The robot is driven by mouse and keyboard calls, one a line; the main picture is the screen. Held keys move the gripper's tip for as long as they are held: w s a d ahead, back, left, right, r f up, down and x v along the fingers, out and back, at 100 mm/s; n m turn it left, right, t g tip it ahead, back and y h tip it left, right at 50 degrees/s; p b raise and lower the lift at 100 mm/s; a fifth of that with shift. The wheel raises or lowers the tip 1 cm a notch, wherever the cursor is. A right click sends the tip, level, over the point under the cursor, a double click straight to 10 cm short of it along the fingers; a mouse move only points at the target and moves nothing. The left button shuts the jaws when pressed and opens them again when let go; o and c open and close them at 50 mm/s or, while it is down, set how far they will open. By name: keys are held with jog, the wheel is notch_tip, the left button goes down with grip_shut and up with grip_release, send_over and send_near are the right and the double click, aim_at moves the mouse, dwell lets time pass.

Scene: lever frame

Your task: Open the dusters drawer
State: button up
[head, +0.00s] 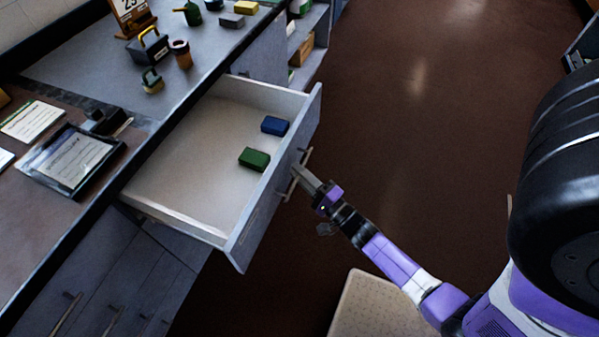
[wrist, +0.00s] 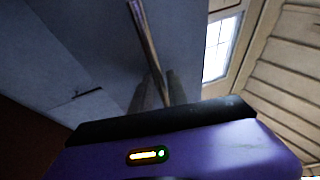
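A drawer (head: 158,180) is pulled far out from under the counter. Its inside is pale, and a blue block (head: 275,125) and a green block (head: 254,159) lie on its floor. No label naming the drawer can be read. A bar handle (head: 292,187) stands out from its grey front; the bar also shows in the wrist view (wrist: 147,42). My gripper (head: 301,174) is at this handle. In the wrist view the two fingers (wrist: 156,88) lie close on either side of the bar, shut on it.
The counter (head: 190,95) carries a padlock (head: 152,80), a brown cup (head: 181,54), a dark box with a yellow handle (head: 150,47) and a framed sheet (head: 70,160). Closed cabinet fronts (head: 110,290) are below.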

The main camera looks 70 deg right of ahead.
jog(key=b+v, duration=0.1)
jog(key=v, duration=0.6)
jog(key=shift+s, duration=0.35)
jog(key=shift+a+f, duration=0.1)
dwell(0.4)
jog(key=s+a+r+n+g+y, duration=0.2)
jog(key=s+a+r+n+y, duration=0.1)
jog(key=a+r+n, duration=0.6)
jog(key=s+a+r+n+g+y, duration=0.1)
jog(key=s+a+r+n+y, duration=0.3)
jog(key=a+r+n, duration=0.5)
jog(key=s+a+n, duration=0.1)
jog(key=a+n, duration=0.3)
jog(key=n, duration=0.1)
jog(key=shift+s+a+g, duration=0.3)
jog(key=shift+a+g, duration=0.1)
